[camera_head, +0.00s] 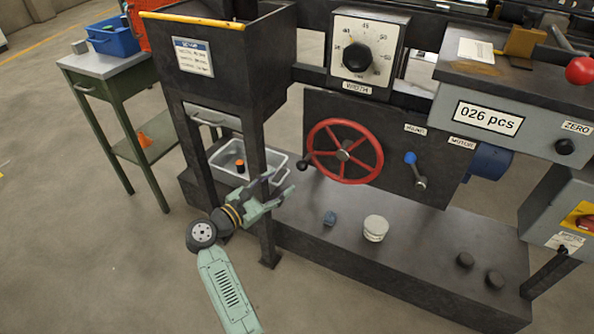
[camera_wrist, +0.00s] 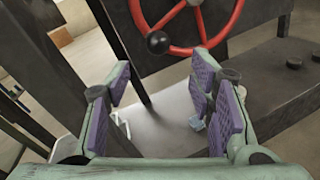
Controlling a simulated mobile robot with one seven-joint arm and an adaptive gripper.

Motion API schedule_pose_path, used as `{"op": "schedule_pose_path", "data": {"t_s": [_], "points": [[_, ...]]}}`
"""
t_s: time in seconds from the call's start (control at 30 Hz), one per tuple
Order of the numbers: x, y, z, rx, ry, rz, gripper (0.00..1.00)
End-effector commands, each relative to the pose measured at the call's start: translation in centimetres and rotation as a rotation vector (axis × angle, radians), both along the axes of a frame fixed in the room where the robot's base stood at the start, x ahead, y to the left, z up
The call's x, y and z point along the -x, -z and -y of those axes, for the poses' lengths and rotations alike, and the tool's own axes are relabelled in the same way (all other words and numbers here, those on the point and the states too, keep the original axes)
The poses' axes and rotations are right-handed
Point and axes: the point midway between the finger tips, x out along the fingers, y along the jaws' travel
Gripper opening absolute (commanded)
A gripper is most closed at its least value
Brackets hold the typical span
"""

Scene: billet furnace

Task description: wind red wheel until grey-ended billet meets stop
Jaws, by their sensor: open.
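The red wheel (camera_head: 345,151) is mounted upright on the machine's dark front panel. It has several spokes and a dark knob handle (camera_head: 303,167) at its left rim. In the wrist view the lower part of the red wheel (camera_wrist: 196,30) shows at the top, with the round black knob (camera_wrist: 158,42) hanging at its lower left. My gripper (camera_head: 281,184) is open and empty, low and left of the wheel, apart from it. In the wrist view its purple-padded fingers (camera_wrist: 160,100) frame floor and base. I cannot make out a grey-ended billet or a stop.
A dial (camera_head: 357,54) sits above the wheel. A blue-knobbed lever (camera_head: 415,170) is right of it. Small items, including a pale round stack (camera_head: 375,228), lie on the base ledge.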

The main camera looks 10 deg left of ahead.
Motion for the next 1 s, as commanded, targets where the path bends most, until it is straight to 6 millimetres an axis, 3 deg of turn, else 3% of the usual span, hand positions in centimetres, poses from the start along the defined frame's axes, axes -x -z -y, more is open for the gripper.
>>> {"op": "schedule_pose_path", "data": {"t_s": [0.17,0.7,1.0], "points": [[-0.7,0.1,-0.4,0.186,0.044,-0.062,0.49],[-7.8,0.0,5.0,0.185,0.045,-0.063,0.49],[-9.0,0.1,5.8,0.183,0.042,-0.062,0.49]]}}
